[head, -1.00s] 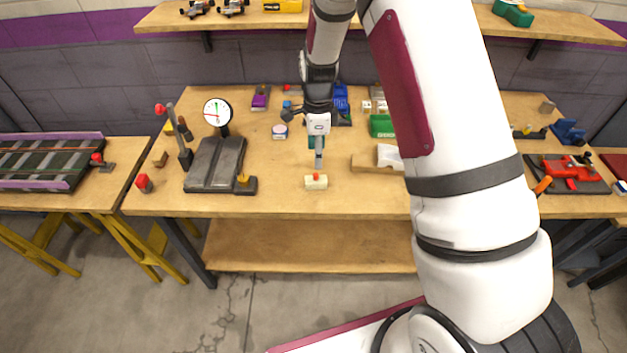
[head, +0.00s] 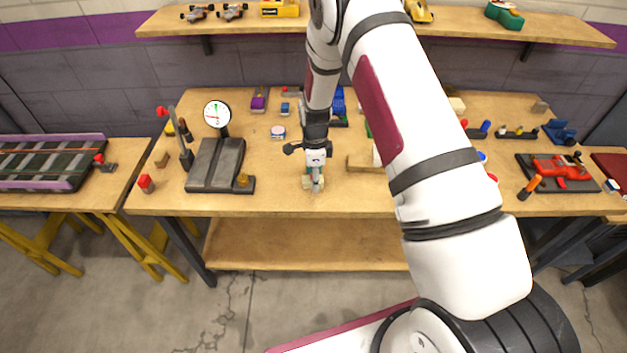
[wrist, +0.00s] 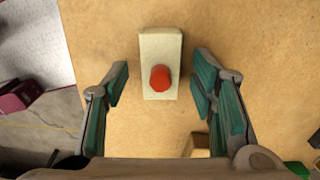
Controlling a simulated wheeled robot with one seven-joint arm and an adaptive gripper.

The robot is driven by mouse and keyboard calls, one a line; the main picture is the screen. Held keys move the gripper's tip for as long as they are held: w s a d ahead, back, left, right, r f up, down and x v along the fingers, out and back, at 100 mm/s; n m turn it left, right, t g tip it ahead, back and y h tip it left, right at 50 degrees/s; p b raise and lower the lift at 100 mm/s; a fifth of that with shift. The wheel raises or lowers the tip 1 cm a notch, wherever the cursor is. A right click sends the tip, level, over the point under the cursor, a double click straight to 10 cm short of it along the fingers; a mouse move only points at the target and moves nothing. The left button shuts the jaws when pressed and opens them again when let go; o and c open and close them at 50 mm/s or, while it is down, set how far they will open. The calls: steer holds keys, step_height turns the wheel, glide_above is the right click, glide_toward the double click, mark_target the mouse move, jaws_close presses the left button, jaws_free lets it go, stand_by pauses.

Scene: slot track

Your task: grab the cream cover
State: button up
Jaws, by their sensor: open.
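The cream cover (wrist: 161,48) is a small cream block with a round red knob (wrist: 160,78) on top. It lies on the wooden table and shows between my gripper's fingers in the wrist view. My gripper (wrist: 160,95) is open and empty, with one teal-padded finger to each side of the cover and gaps on both sides. In the head view my gripper (head: 314,184) is low over the front of the table, and it hides most of the cream cover (head: 306,184) there.
A dark grey scale-like plate (head: 214,165) with a round dial (head: 217,113) stands to the left. A wooden tray (head: 364,164) is close on the right. The table's front edge (head: 280,214) is near. Bare tabletop lies between the plate and my gripper.

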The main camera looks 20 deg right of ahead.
steer(key=c, duration=0.9)
